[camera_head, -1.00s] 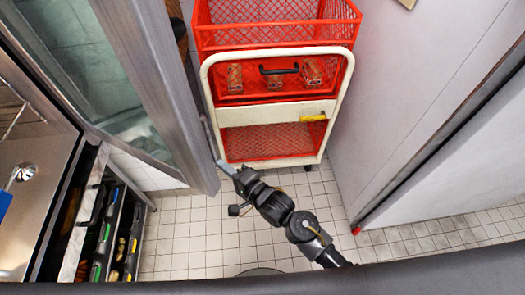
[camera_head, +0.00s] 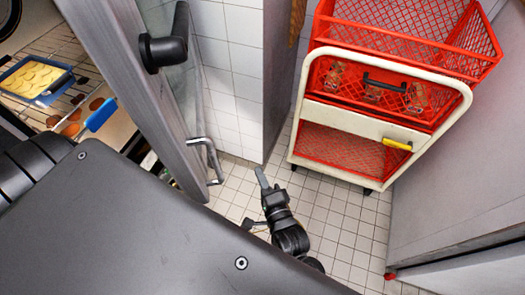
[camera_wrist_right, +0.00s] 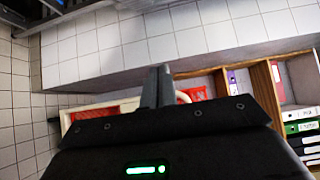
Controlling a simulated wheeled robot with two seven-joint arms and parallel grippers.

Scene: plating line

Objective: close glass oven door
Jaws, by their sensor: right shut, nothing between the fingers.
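The glass oven door (camera_head: 125,65) stands open in the head view, its grey frame running from top left down toward the centre. A black handle (camera_head: 165,45) and a metal bar handle (camera_head: 208,158) show along it. The oven's inside shows at the left, with a blue tray (camera_head: 38,98) of yellow slices on a rack. My right gripper (camera_head: 261,178) is shut and empty, to the right of the door's lower end and apart from it. In the right wrist view, its closed fingers (camera_wrist_right: 157,88) point at a tiled wall and shelf. My left gripper is not in view.
A white-framed cart (camera_head: 468,98) with red crates (camera_head: 400,35) stands at the right. A tiled wall corner (camera_head: 235,85) is behind the door. Shelves with binders (camera_wrist_right: 300,128) show in the wrist view.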

